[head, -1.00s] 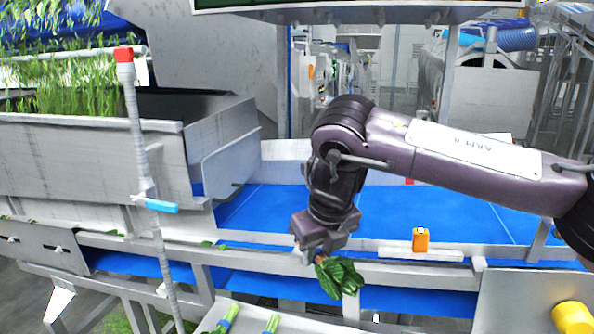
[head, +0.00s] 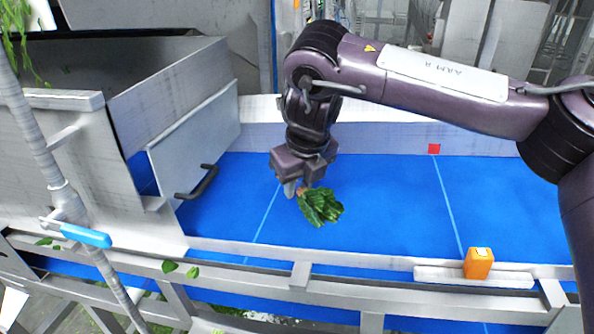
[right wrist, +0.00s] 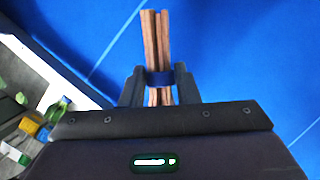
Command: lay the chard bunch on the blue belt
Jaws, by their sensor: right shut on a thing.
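The chard bunch (head: 320,206) has dark green leaves in the head view. In the right wrist view its reddish-brown stems (right wrist: 156,45) show, with a dark blue band around them. My right gripper (head: 300,188) is shut on the stems, and the leaves hang to the right of its fingers. In the right wrist view the fingers (right wrist: 159,88) sit on both sides of the band. The blue belt (head: 380,200) lies beneath the bunch. I cannot tell whether the leaves touch the belt. My left gripper is not in view.
A metal chute with a dark handle (head: 198,183) stands left of the belt. An orange box (head: 478,263) sits on the near rail. A post with a blue lever (head: 86,236) rises at the front left. The belt right of the bunch is clear.

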